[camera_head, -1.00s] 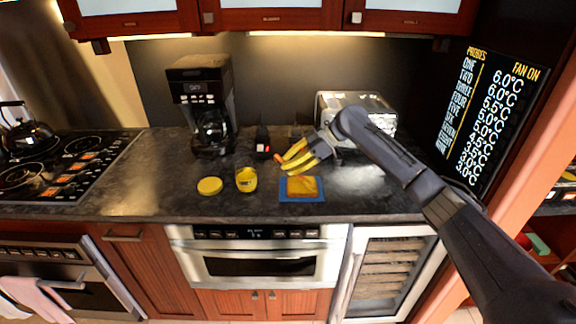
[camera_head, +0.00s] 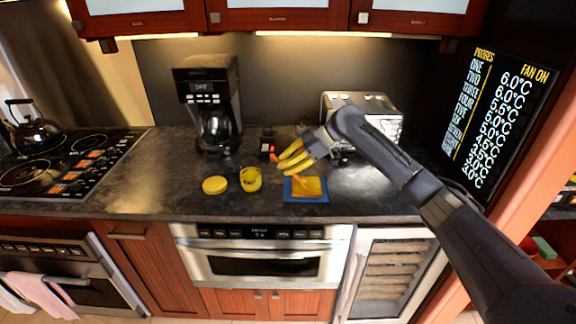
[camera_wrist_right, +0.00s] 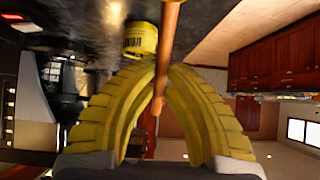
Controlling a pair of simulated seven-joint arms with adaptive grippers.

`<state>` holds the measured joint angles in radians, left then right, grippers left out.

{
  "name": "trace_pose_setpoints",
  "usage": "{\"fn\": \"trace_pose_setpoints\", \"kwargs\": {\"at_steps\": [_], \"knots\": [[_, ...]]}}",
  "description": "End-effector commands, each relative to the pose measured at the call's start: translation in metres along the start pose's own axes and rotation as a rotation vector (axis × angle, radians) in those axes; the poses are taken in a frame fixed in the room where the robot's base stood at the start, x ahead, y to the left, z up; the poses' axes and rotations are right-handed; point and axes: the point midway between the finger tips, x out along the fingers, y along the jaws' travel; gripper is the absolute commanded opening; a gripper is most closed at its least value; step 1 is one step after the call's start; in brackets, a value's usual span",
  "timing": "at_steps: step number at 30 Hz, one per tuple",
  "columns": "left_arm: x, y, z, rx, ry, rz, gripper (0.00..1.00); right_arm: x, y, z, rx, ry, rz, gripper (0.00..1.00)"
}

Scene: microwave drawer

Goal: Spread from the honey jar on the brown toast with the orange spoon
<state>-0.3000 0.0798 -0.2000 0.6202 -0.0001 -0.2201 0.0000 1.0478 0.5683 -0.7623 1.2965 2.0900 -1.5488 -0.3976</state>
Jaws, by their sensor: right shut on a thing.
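My right gripper (camera_head: 282,166) has yellow ribbed fingers and is shut on the orange spoon (camera_head: 299,181). The spoon's lower end points down over the toast (camera_head: 313,186); I cannot tell if it touches. The spoon also shows as an orange rod between the fingertips in the right wrist view (camera_wrist_right: 171,30). The toast looks golden-brown and lies on a blue board (camera_head: 306,199). The yellow honey jar (camera_head: 251,180) stands open to the left of the board; it also shows beyond the fingers in the right wrist view (camera_wrist_right: 140,40). My left gripper is out of view.
A yellow lid (camera_head: 215,185) lies left of the jar. A coffee maker (camera_head: 208,105) and a toaster (camera_head: 362,108) stand behind. A small dark object with a red light (camera_head: 268,147) is behind the gripper. The front counter strip is clear.

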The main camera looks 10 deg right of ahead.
Motion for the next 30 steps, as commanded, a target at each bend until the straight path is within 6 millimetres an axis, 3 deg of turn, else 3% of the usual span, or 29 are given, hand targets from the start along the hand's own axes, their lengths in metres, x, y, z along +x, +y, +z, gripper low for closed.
{"fn": "trace_pose_setpoints", "kwargs": {"at_steps": [13,30], "knots": [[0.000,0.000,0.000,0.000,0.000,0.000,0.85,0.002,0.000,-0.002,-0.001,0.000,0.000,0.00],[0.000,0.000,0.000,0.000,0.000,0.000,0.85,0.021,0.000,-0.016,-0.001,0.001,0.000,0.00]]}}
